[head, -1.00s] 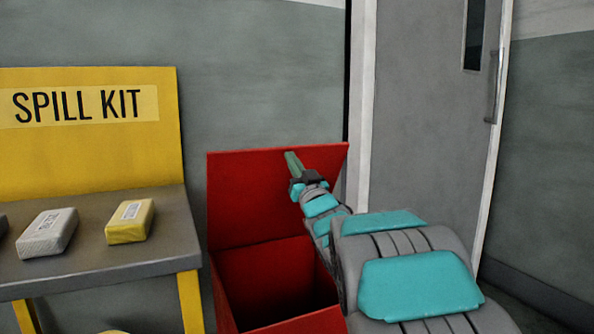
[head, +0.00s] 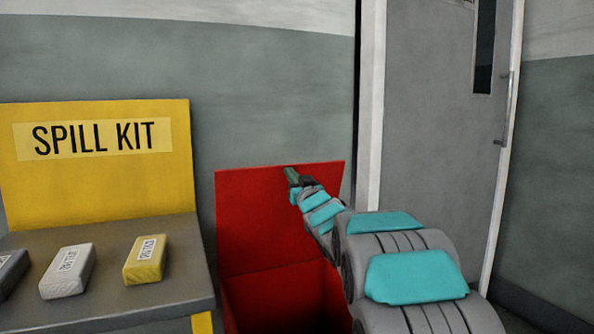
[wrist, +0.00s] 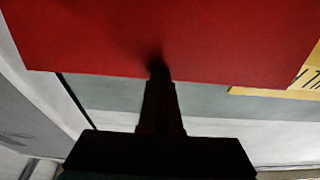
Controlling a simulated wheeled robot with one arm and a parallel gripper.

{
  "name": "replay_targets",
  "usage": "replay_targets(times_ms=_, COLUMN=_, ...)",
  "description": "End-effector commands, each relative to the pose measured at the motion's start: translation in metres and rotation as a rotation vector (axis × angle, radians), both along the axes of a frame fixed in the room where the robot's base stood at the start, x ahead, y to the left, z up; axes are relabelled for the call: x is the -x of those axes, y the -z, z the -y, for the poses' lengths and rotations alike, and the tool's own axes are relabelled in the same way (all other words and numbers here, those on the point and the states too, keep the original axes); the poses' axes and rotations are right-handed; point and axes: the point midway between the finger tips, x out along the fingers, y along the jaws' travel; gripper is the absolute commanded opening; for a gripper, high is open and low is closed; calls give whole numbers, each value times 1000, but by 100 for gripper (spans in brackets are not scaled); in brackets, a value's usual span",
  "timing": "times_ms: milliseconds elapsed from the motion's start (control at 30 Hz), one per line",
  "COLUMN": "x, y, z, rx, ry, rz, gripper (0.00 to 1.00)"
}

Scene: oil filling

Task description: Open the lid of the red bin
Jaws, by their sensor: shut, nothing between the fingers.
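The red bin (head: 270,300) stands against the wall with its dark inside showing. Its red lid (head: 250,215) is raised upright at the back of the bin. My gripper (head: 290,172) is shut and empty, at the upper part of the lid's front face, right of its middle. In the wrist view the lid (wrist: 180,35) fills the top, and my gripper's dark fingers (wrist: 158,70) reach its face near the edge. They appear to touch it, with a shadow at the tip. The bin's right side is hidden behind my arm.
A table (head: 110,305) with a yellow spill kit board (head: 100,185) stands left of the bin. It holds a yellow pack (head: 146,260), a light grey pack (head: 68,271) and a dark pack (head: 10,270). A grey door (head: 435,130) is at the right.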

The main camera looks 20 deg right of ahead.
Motion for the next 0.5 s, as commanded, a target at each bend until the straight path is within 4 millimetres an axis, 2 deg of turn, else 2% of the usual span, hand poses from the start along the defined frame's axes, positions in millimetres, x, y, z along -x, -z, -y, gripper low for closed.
replay_targets(times_ms=33, x=-7, y=-11, z=-1, rx=1, ry=-1, rz=-18, gripper=0)
replay_targets(times_ms=100, x=-15, y=-15, z=-2, rx=2, ry=-2, rz=-38, gripper=0)
replay_targets(times_ms=300, x=-30, y=-13, z=-1, rx=5, ry=2, rz=-84, gripper=0)
replay_targets(times_ms=500, x=-31, y=-10, z=-2, rx=7, ry=2, rz=-90, gripper=0)
